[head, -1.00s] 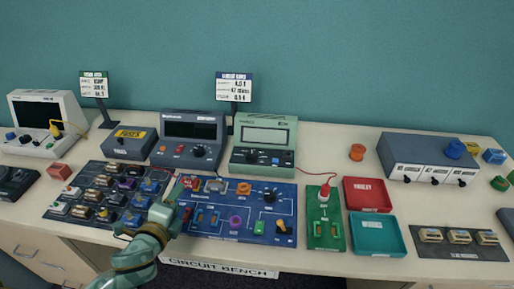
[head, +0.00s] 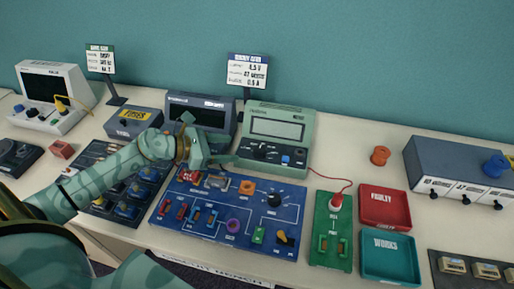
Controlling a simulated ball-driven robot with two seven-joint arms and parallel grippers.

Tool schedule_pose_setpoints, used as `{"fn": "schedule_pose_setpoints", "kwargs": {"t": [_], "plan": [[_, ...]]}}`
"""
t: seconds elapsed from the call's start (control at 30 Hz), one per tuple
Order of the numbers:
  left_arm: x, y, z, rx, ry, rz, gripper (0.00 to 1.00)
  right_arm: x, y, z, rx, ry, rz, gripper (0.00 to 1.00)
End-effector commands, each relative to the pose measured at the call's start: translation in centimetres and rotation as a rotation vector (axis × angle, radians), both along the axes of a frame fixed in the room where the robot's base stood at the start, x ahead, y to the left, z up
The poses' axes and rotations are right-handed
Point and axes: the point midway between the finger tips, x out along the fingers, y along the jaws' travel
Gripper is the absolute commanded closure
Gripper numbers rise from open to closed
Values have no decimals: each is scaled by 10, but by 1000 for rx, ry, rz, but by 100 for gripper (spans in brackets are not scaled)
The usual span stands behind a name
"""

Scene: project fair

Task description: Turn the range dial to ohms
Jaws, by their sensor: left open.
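The green meter (head: 274,130) stands at the back of the bench with a blank grey screen. Its dark range dial (head: 261,151) is on the lower front panel, left of a blue button (head: 286,159). The dial's markings are too small to read. My left gripper (head: 212,143) is open and empty, left of the green meter and in front of the dark meter (head: 208,107). Its lower finger is close to the green meter's left side; I cannot tell whether they touch. The dial is uncovered. My right gripper is out of view.
A blue circuit board (head: 213,233) with switches and a black knob (head: 273,199) lies in front. A red lead runs from the green meter to a green test board (head: 331,248). Red (head: 384,205) and teal (head: 388,258) trays are at right. A sign (head: 248,71) stands behind.

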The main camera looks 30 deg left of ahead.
Motion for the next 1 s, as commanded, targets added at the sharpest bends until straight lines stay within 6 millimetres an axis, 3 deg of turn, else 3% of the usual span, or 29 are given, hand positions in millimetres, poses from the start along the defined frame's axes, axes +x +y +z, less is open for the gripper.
{"fn": "schedule_pose_setpoints", "kwargs": {"t": [0.2,0.4,0.83,1.0], "plan": [[40,-34,-20,-6,-1,1,44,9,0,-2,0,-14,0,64],[62,-53,-34,-5,0,1,44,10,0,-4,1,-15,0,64],[70,-60,-38,-3,1,1,44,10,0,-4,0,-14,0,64],[70,-60,-38,-3,1,1,88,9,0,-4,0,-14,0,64]]}}
